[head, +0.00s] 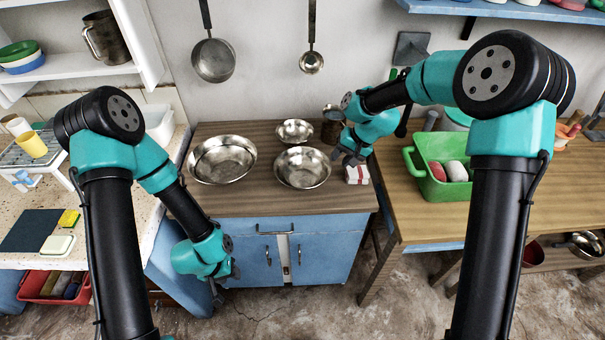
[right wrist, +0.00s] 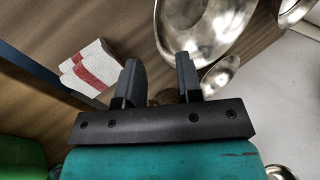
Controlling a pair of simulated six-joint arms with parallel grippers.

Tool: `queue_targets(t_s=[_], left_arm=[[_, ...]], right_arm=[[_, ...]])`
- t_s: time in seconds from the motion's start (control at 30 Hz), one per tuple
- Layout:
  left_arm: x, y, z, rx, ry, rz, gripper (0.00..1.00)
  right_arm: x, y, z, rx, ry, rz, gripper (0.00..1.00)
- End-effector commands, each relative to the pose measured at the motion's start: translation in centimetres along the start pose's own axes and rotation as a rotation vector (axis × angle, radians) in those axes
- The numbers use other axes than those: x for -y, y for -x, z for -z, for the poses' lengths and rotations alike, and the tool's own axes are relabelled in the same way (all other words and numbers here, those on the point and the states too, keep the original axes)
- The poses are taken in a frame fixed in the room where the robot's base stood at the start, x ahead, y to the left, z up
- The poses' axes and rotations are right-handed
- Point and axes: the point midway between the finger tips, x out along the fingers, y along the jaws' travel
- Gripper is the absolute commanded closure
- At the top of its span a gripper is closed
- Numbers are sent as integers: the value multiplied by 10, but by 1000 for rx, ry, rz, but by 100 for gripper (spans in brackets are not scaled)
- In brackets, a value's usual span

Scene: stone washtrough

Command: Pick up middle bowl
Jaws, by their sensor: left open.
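Three shiny metal bowls stand on the brown wooden counter (head: 250,203) in the head view. The largest bowl (head: 222,160) is at left, a medium-sized bowl (head: 302,168) is at front right, and a small bowl (head: 295,131) is behind. My left gripper (head: 227,284) is open, low before the blue cabinet.
A red-and-white folded cloth (head: 357,174) lies beside my right gripper. A dark metal mug (head: 331,128) stands behind it. A green tub (head: 440,180) is on the right-hand table. The blue cabinet (head: 268,262) is below the counter. The counter's front strip is clear.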

Motion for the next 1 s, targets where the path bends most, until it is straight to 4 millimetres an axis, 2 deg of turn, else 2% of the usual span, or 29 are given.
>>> queue_targets(t_s=[0.1,0.3,0.77,1.0], left_arm=[[0,0,0,0,0,0,57],[0,0,0,0,0,0,57],[0,0,0,0,0,0,57],[0,0,0,0,0,0,57]], right_arm=[[0,-22,-1,3,0,-1,67],[0,-48,0,1,-1,0,67],[0,-55,0,0,-1,0,67],[1,-82,-1,2,0,0,67]])
